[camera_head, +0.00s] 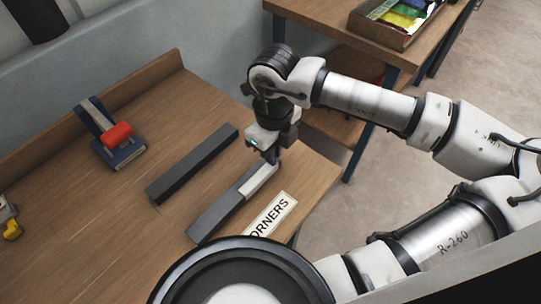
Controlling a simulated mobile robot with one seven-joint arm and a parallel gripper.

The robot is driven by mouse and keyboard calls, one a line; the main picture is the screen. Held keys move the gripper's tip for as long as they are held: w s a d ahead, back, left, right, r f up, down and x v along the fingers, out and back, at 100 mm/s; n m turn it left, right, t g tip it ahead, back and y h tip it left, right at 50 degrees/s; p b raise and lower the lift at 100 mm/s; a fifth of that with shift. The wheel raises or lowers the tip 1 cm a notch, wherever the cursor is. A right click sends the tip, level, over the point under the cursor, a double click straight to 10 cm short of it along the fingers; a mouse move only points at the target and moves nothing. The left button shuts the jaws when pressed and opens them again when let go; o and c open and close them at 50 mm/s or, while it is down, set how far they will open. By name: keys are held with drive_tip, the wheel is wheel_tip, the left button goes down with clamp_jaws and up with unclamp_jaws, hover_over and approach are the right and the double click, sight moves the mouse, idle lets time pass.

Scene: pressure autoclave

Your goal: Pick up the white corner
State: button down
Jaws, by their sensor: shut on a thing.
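The white corner (259,181) is a pale, elongated piece at the far right end of a dark grey bar on the wooden table. It lies along the bar's line, and I cannot tell whether it touches the bar or is slightly raised. My gripper (273,160) points down at the far end of the white corner and is shut on it. The fingertips are small in the view and partly hide that end.
A dark bar (215,215) lies beside the white corner, and another dark bar (193,164) lies to the left. A "CORNERS" label (270,217) is at the right edge. A blue tool with a red block (117,135) stands farther left. A second table (340,40) is behind.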

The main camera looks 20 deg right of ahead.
wheel_tip(320, 180, up, 20)
drive_tip(key=b, duration=0.1)
drive_tip(key=shift+f+b, duration=0.15)
drive_tip(key=shift+b, duration=0.25)
drive_tip(key=shift+a, duration=0.1)
